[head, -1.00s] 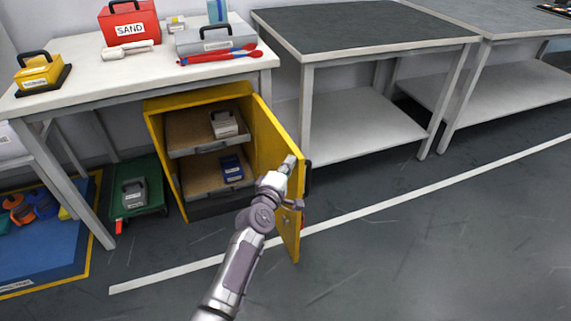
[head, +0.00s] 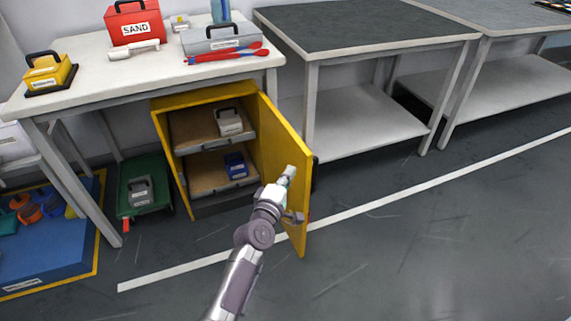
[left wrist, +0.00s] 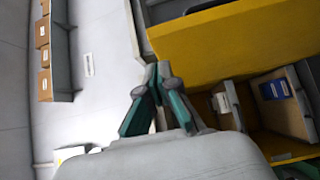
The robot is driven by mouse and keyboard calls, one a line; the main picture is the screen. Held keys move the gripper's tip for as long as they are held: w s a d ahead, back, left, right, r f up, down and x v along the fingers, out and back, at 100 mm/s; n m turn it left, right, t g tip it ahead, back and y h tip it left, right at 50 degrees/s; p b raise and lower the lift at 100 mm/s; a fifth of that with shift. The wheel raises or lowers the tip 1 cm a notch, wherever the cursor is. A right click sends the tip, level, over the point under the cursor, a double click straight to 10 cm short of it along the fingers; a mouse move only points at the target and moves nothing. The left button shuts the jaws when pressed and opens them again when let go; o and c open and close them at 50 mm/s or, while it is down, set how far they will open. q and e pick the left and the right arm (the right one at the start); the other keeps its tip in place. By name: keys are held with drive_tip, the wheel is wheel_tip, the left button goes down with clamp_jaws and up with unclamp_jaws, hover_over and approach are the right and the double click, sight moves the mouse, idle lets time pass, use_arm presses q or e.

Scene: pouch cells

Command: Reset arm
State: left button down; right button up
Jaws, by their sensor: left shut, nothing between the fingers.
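My left gripper (head: 288,172) is shut and empty, in front of the open door (head: 284,165) of the yellow cabinet in the head view. In the left wrist view its fingertips (left wrist: 157,72) are together, with the yellow door edge (left wrist: 235,40) close by to the right. I cannot tell whether they touch the door. The yellow cabinet (head: 163,150) stands open under the white table. My right gripper is not in view.
On the cabinet's shelves are a grey case (head: 229,122) and a blue case (head: 235,164). The white table (head: 110,68) holds a red SAND box (head: 135,22), a grey toolbox (head: 210,40) and a yellow box (head: 48,72). A green cart (head: 153,168) stands left of the cabinet. The floor at right is clear.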

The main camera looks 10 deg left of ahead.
use_arm(q)
drive_tip(key=s+d, duration=0.2)
drive_tip(key=s, duration=0.3)
drive_tip(key=shift+s+p, duration=0.35)
drive_tip(key=shift+p, duration=0.1)
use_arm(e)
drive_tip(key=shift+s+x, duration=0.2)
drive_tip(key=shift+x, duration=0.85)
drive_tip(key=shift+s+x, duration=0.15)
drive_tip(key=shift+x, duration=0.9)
